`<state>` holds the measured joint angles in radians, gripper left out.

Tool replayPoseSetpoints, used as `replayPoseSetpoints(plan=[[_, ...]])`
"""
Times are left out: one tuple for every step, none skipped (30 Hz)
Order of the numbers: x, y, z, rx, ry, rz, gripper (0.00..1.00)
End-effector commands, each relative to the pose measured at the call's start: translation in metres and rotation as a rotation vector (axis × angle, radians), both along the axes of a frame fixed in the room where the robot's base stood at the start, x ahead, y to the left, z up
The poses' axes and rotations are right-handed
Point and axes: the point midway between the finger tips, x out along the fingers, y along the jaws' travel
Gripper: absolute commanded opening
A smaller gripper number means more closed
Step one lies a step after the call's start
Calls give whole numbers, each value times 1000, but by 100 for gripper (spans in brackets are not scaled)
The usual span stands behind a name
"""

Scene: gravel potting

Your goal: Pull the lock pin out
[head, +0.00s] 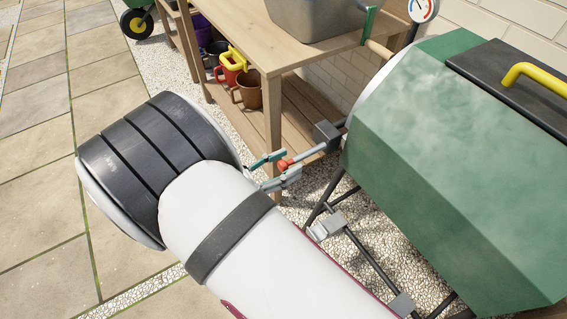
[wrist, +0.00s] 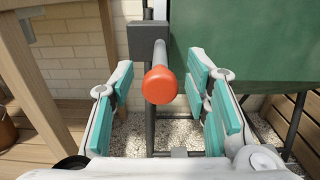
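The lock pin has a red knob (wrist: 159,85) on a grey shaft and enters a dark block (wrist: 147,40) beside the green drum (wrist: 230,50). In the wrist view the knob is in the middle, between the two teal-padded fingers of my gripper (wrist: 165,97). The fingers are apart, with gaps on both sides of the knob. In the head view my gripper (head: 276,172) is at the red knob (head: 284,164), and the shaft runs to the dark block (head: 328,135) at the drum's left end. The drum (head: 440,160) has a dark lid with a yellow handle.
A wooden potting bench (head: 285,60) stands behind my gripper, with a leg close by. A grey tub (head: 315,15) is on top and pots (head: 248,92) are on its lower shelf. The drum's dark frame (head: 375,260) stands on gravel. Paving at left is clear.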

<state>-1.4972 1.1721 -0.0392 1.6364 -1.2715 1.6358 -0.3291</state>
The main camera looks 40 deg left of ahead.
Motion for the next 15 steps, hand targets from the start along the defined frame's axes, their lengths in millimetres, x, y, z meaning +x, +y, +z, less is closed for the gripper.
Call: replayPoseSetpoints(plan=[[0,0,0,0,0,0,43],[0,0,1,0,0,0,43],[0,0,2,1,0,0,43],[0,0,4,1,0,0,43],[0,0,7,1,0,0,43],[0,0,12,2,-1,0,43],[0,0,16,3,-1,0,43],[0,0,21,3,-1,0,43],[0,0,28,3,-1,0,43],[0,0,34,4,-2,0,43],[0,0,39,3,-1,0,43],[0,0,47,4,-2,0,43],[0,0,53,4,-2,0,43],[0,0,59,4,-2,0,43],[0,0,66,3,-1,0,43]])
